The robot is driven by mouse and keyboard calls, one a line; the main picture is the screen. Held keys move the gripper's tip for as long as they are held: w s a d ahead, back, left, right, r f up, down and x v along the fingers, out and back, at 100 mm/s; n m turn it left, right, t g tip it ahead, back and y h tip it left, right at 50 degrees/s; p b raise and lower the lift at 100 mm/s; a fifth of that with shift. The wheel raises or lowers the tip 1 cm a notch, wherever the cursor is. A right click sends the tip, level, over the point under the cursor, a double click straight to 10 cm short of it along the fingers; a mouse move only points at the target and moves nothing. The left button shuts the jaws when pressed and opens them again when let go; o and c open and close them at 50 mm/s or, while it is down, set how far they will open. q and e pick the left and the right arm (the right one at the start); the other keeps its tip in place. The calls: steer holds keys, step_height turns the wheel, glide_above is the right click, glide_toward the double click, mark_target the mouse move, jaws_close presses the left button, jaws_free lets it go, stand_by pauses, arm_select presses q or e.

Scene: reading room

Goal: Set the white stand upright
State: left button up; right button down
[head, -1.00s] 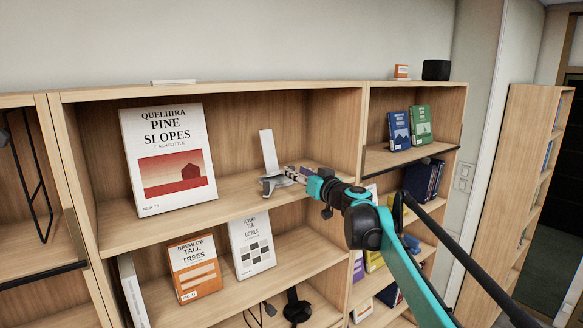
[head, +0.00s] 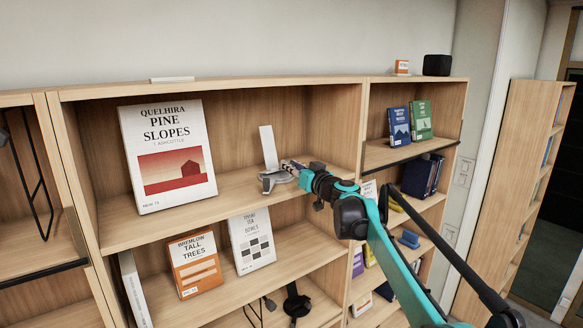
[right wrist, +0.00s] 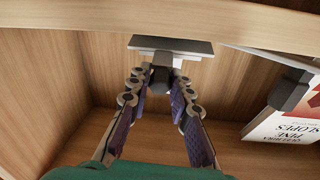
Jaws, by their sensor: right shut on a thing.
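The white stand (head: 268,147) is on the upper shelf of the middle bookcase, right of the large white book. Its pale plate rises, leaning slightly left, with a grey part low down by the fingers. My right gripper (head: 288,167) reaches it from the right. In the right wrist view the gripper (right wrist: 161,88) is shut on a dark grey piece of the stand, and the stand's pale plate (right wrist: 172,44) lies just beyond the fingertips. I cannot tell whether its underside touches the shelf. My left gripper is not in view.
The upper shelf (head: 235,200) is bare between the stand and the "Pine Slopes" book (head: 168,155). A side wall (head: 335,135) stands close to the right. Two books, "Tall Trees" (head: 196,266) and a white one (head: 252,241), stand on the shelf below.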

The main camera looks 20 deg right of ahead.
steer(key=shift+s+f+t+y+b, duration=0.15)
steer(key=shift+f+t+b, duration=0.45)
steer(key=shift+b, duration=0.5)
steer(key=shift+s+f+t+y+b, duration=0.15)
steer(key=shift+f+t+b, duration=0.25)
steer(key=shift+f+b, duration=0.45)
steer(key=shift+d+r+t+b, duration=0.1)
steer(key=shift+t+b, duration=0.2)
steer(key=shift+b, duration=0.25)
steer(key=shift+r, duration=0.1)
steer(key=c, duration=1.4)
jaws_free()
steer(key=shift+o, duration=0.2)
steer(key=shift+s, duration=0.15)
steer(key=v, duration=1.1)
steer(key=shift+s, duration=0.35)
